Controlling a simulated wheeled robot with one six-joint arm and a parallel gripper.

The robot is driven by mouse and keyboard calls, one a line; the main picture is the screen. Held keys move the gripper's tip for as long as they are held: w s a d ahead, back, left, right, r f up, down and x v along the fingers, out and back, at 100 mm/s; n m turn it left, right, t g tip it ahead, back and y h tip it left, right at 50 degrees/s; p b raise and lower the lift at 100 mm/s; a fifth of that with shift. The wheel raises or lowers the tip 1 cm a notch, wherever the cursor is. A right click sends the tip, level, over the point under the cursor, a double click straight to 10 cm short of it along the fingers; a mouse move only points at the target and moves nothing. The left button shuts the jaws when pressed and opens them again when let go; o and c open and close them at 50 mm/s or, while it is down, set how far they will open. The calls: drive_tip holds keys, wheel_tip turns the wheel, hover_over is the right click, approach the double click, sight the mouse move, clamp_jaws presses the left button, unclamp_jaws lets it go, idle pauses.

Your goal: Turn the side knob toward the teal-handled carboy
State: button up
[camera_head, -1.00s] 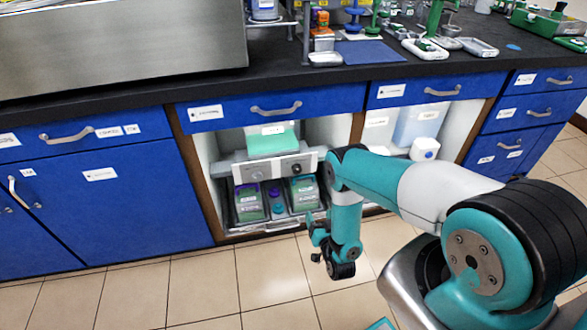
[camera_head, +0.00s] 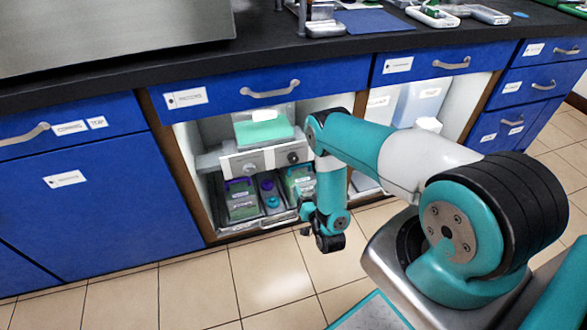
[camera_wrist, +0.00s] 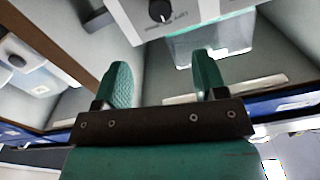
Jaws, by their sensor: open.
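In the head view a white control panel (camera_head: 262,160) under the counter carries a dark knob (camera_head: 293,157) at its right and a greyer knob (camera_head: 249,168) at its left. I cannot tell which is the side knob. Below stand a purple-handled carboy (camera_head: 240,200) and, at the right, a carboy with a teal-looking handle (camera_head: 298,178), partly hidden by my arm. My gripper (camera_head: 306,215) is low in front of the cabinet, its fingers unclear there. In the wrist view my gripper (camera_wrist: 162,78) is open and empty, apart from a black knob (camera_wrist: 160,10) on the panel.
A small purple-topped bottle (camera_head: 268,192) stands between the carboys. A teal-bottomed vessel (camera_head: 264,128) sits above the panel. Blue drawers (camera_head: 265,88) and a black counter (camera_head: 270,55) overhang the open cabinet. The tiled floor (camera_head: 190,290) in front is clear.

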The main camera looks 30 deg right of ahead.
sight(294, 160)
drive_tip(key=b, duration=0.2)
drive_tip(key=w+b, duration=0.1)
drive_tip(key=b, duration=0.2)
drive_tip(key=w+f+b, duration=0.1)
drive_tip(key=b, duration=0.2)
drive_tip(key=shift+d, duration=0.25)
drive_tip(key=b, duration=0.5)
drive_tip(key=shift+w+d+r, duration=0.1)
drive_tip(key=shift+w, duration=0.1)
drive_tip(key=b+x, duration=0.1)
drive_tip(key=x, duration=0.6)
drive_tip(key=b+x, duration=0.1)
drive_tip(key=x, duration=0.3)
drive_tip(key=shift+w+d+r+b, duration=0.1)
drive_tip(key=shift+w+r+b, duration=0.15)
drive_tip(key=shift+r+b, duration=0.1)
drive_tip(key=c, duration=0.9)
